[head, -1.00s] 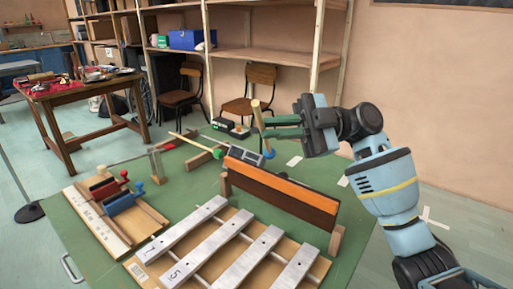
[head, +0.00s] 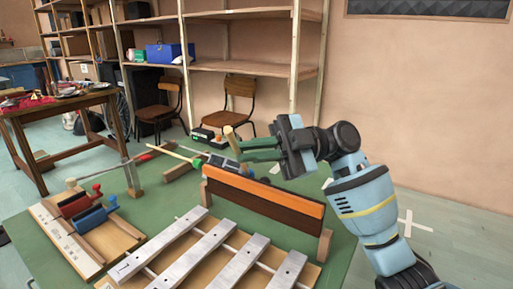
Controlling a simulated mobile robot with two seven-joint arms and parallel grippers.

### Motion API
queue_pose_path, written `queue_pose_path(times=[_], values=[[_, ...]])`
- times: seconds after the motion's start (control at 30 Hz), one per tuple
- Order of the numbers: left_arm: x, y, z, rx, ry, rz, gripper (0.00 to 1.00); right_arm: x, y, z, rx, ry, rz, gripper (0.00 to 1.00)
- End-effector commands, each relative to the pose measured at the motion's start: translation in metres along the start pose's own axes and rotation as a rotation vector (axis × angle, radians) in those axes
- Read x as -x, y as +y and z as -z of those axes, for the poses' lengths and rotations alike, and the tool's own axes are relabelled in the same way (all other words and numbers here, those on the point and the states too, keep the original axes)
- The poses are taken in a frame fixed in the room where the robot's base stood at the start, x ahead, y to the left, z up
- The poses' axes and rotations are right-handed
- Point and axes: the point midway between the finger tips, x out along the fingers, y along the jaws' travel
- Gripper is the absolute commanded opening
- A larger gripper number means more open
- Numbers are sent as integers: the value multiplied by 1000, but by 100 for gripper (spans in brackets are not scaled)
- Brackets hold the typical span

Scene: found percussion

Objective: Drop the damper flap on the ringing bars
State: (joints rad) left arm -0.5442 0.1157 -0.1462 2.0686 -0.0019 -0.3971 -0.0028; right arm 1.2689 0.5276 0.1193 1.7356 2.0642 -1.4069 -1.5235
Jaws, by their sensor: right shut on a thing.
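The damper flap (head: 262,187), an orange board with a dark brown strip along its lower side, stands upright behind the bars. It sits between short wooden end posts. Several silver bars (head: 196,257) lie on a wooden frame in front of it, uncovered. My right gripper (head: 240,148) reaches in from the right, above and behind the flap, apart from it. Its green fingers are shut on a pale wooden stick (head: 231,137). The stick's lower end is hard to make out. My left gripper is not in view.
A wooden unit with red and blue blocks (head: 92,218) lies left of the bars. A green-tipped stick (head: 176,150) and small dark boxes lie behind the flap on the green table (head: 165,203). Chairs and shelves stand beyond.

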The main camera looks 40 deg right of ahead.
Motion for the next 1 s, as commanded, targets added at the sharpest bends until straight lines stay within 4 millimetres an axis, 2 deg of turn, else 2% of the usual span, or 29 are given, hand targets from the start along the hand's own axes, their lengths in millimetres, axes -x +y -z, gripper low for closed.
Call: queue_pose_path(times=[0.1,0.23,0.53,1.0], values=[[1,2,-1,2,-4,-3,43,-16,-9,6,0,3,1,0],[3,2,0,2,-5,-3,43,-14,-2,10,1,1,0,0],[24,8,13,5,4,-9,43,-14,44,51,4,3,-1,0],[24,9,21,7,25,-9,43,-13,46,51,-1,2,0,0]])
